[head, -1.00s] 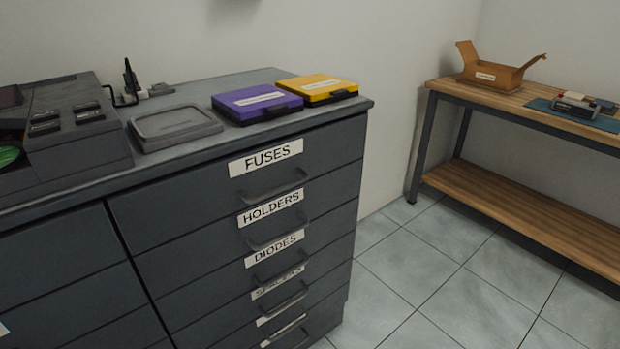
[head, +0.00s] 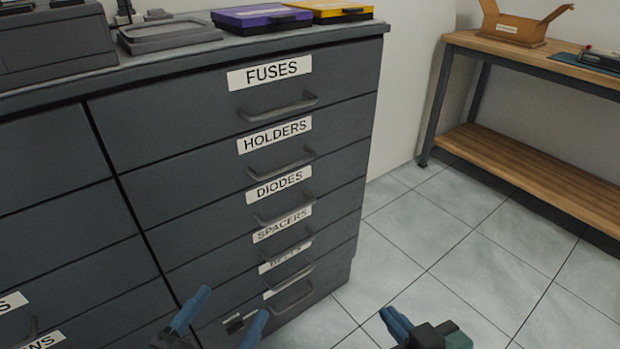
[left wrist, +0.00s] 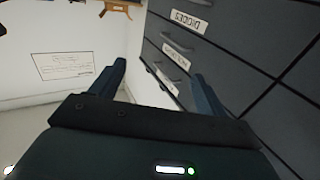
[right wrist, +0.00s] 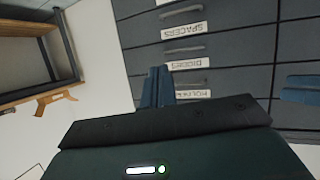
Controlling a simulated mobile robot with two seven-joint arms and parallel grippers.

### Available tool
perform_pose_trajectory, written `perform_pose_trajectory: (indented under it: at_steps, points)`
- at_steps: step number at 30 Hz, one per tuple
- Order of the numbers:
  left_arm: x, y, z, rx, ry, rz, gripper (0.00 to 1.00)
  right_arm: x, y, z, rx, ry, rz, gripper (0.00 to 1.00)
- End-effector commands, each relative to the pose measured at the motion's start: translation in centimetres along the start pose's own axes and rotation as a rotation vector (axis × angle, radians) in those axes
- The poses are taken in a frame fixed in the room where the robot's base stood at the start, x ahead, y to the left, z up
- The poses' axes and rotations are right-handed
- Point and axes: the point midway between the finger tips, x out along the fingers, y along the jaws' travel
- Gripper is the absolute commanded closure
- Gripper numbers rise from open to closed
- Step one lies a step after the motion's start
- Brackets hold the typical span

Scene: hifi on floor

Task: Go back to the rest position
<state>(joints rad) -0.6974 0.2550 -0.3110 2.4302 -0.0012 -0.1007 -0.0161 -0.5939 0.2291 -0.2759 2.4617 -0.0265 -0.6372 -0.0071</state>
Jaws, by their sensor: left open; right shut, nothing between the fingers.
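My left gripper (head: 233,302) is at the bottom of the head view, in front of the lower drawers of the grey cabinet (head: 235,160). Its two blue fingers are apart with nothing between them; they also show spread in the left wrist view (left wrist: 160,82). My right gripper (head: 388,312) is to its right, over the tiled floor in the head view. Its fingers are together and empty, also in the right wrist view (right wrist: 157,75). The cabinet drawers in view look shut, with labels including FUSES, HOLDERS, DIODES and SPACERS.
A purple case (head: 262,17) and a yellow case (head: 330,10) lie on the cabinet top beside a grey tray (head: 170,34). A wooden bench (head: 540,65) with an open cardboard box (head: 515,24) stands at the right. The floor (head: 440,240) between is clear.

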Motion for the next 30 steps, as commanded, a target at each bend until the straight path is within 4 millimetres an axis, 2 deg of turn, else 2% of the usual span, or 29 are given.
perform_pose_trajectory:
  at_steps: [1,5,12,13,14,22,30]
  points:
    - [0.2,0.3,1.8,0.011,0.033,0.013,0.25,0.9,-0.8,1.0,-0.010,0.088,-0.018,1.00]
    - [0.6,1.0,2.5,0.032,0.104,0.040,0.25,0.8,-2.4,-0.3,-0.022,0.300,-0.059,1.00]
    - [0.9,2.0,3.6,0.061,0.207,0.082,0.25,-0.9,-4.7,-1.8,-0.020,0.619,-0.124,1.00]
    - [1.0,1.9,1.5,0.058,0.186,0.075,0.25,-1.4,-4.4,-3.7,-0.018,0.593,-0.116,1.00]
    - [1.1,1.8,1.1,0.056,0.169,0.071,0.25,-1.5,-4.2,-4.2,-0.017,0.575,-0.113,1.00]
    - [1.7,0.8,-1.0,0.043,0.031,0.038,0.25,-1.7,-3.1,-6.3,-0.002,0.435,-0.085,1.00]
    - [1.6,-0.5,-4.1,0.016,-0.172,-0.008,0.25,-2.9,-1.7,-9.1,0.028,0.231,-0.050,1.00]
